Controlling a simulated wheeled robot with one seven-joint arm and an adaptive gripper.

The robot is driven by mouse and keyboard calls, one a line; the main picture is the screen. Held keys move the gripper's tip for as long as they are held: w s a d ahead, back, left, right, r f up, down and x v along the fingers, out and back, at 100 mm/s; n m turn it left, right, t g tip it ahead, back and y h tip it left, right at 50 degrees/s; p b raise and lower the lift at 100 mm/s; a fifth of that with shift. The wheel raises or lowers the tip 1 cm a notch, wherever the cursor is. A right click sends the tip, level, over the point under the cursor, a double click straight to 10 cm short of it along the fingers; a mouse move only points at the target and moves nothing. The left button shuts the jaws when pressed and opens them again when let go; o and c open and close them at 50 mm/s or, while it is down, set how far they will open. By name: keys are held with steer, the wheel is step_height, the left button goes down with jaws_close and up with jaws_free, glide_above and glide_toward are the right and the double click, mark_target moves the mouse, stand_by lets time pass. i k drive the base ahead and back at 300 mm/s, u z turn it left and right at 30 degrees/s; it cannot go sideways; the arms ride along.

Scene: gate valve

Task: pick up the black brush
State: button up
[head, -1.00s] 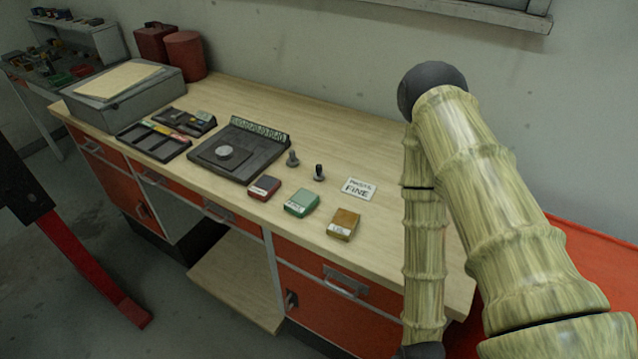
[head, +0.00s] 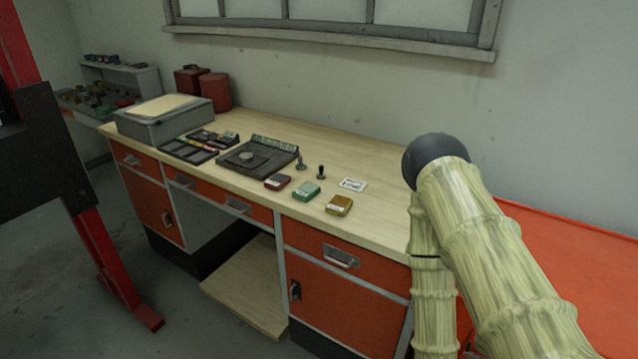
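A small upright dark item with a black top (head: 321,171) stands on the workbench (head: 375,220); it may be the black brush, but it is too small to be sure. A similar grey upright item (head: 300,162) stands just left of it. My arm is at the right of the head view, bent at a dark joint, with its far part running down out of the picture. My gripper is not in view, so its state does not show.
Red, green and yellow-brown boxes (head: 338,205) line the bench's front. A white card (head: 353,184) lies behind them. A dark flat device (head: 256,157), a black tray (head: 188,151) and a grey box (head: 165,118) are further left. A red post (head: 107,262) stands at left.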

mark_target(320, 174)
steer(key=u, duration=1.4)
steer(key=i, duration=0.75)
steer(key=z, duration=1.15)
